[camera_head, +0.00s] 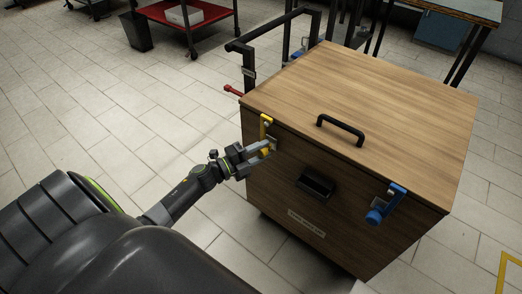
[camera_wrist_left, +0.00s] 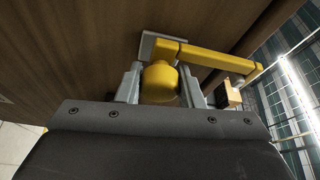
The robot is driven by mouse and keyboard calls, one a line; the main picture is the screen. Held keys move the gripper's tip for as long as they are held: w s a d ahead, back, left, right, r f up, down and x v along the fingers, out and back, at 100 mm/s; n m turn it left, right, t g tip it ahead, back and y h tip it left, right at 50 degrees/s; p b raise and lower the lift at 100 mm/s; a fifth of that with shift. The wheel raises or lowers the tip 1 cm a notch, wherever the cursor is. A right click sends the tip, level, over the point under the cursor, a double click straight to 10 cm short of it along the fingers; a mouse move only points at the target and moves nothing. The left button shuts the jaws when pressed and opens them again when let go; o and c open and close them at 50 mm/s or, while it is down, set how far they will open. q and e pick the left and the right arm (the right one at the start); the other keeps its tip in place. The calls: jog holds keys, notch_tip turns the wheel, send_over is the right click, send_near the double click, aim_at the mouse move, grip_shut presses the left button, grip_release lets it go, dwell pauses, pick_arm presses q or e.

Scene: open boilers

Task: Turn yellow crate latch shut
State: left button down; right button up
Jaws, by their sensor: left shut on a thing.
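The yellow crate latch (camera_head: 266,124) is on the front face of the wooden crate (camera_head: 400,88), near its upper left corner. In the left wrist view the latch shows as a yellow arm (camera_wrist_left: 222,58) with a round yellow knob (camera_wrist_left: 160,82). My left gripper (camera_head: 262,148) is at the latch, its fingers (camera_wrist_left: 162,86) on both sides of the knob and shut on it. In the head view the fingers hide part of the latch. The crate lid is down. My right gripper is not in view.
A blue latch (camera_head: 386,203) is on the right of the crate front, and a dark recessed handle (camera_head: 316,185) lies between the latches. A black handle (camera_head: 341,129) is on the lid. A black cart frame (camera_head: 272,45) stands behind. Tiled floor at left is clear.

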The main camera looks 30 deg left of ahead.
pick_arm(q)
jog(key=shift+s+f, duration=0.1)
jog(key=c, duration=1)
grip_release()
jog(key=shift+o, duration=0.2)
jog(key=v, duration=1.7)
jog(key=shift+s, duration=0.2)
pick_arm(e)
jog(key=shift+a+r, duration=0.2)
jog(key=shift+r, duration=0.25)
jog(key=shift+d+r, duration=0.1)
